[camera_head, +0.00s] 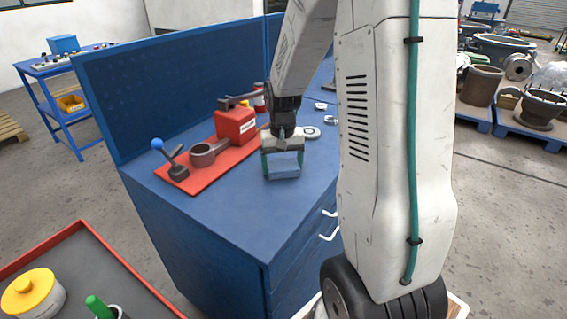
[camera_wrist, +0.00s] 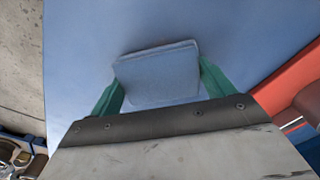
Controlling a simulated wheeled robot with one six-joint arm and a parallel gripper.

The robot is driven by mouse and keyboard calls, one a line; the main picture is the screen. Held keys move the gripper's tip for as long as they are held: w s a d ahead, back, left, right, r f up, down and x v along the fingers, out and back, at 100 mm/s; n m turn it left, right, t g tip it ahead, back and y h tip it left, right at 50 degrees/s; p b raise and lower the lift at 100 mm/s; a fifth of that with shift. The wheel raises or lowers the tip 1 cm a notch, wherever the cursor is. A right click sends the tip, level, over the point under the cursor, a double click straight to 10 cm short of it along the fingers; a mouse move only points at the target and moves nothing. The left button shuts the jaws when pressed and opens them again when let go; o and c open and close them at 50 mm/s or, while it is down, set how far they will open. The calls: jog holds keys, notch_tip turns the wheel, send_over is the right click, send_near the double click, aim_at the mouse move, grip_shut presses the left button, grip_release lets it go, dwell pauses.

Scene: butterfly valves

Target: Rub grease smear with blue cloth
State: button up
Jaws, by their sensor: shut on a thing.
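The blue cloth (camera_head: 284,166) is a folded, light blue pad. It sits between the green fingers of my gripper (camera_head: 283,162), which is shut on it at the blue bench top. In the wrist view the cloth (camera_wrist: 158,74) spans the gap between the two green fingertips (camera_wrist: 160,82), over the blue surface. I cannot tell whether the cloth touches the bench top. No grease smear can be made out; the cloth and gripper cover part of the surface.
The blue workbench (camera_head: 215,218) has a red mat (camera_head: 203,161) with a red block (camera_head: 235,124) and a blue-knobbed lever (camera_head: 170,155) left of my gripper. Metal rings (camera_head: 311,132) lie to the right. The bench's front left top is clear. A red-rimmed tray (camera_head: 42,241) stands at lower left.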

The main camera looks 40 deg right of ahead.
aim_at(275, 170)
jog(key=shift+s+a, duration=0.1)
jog(key=shift+a, duration=0.6)
jog(key=shift+s+a, duration=0.2)
jog(key=shift+a, duration=0.55)
jog(key=shift+a+r, duration=0.1)
jog(key=shift+r, duration=4)
